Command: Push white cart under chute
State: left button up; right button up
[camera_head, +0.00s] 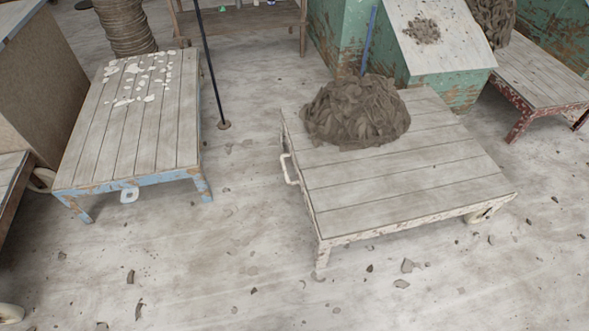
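The white cart (405,185) stands right of centre, a low plank-topped platform with a chipped white frame. A white handle (289,169) sticks out from its left side. A heap of grey-brown clay trimmings (357,111) lies on its far left part. The chute (437,37) is a pale sloped board on a green, rusty housing (458,92) behind the cart. Its lower edge is close to the cart's far right corner. I cannot tell if the cart's far edge reaches beneath it. Neither gripper is in view.
A blue-framed cart (132,128) with white flakes on top stands at left. A dark pole (209,70) on a small foot stands between the carts. A red-legged table (537,77) is at far right. Clay scraps litter the mostly open floor in front.

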aim_at(366, 153)
jog(key=i+j, duration=0.8)
jog(key=j, duration=0.15)
jog(key=i+l+z, duration=0.05)
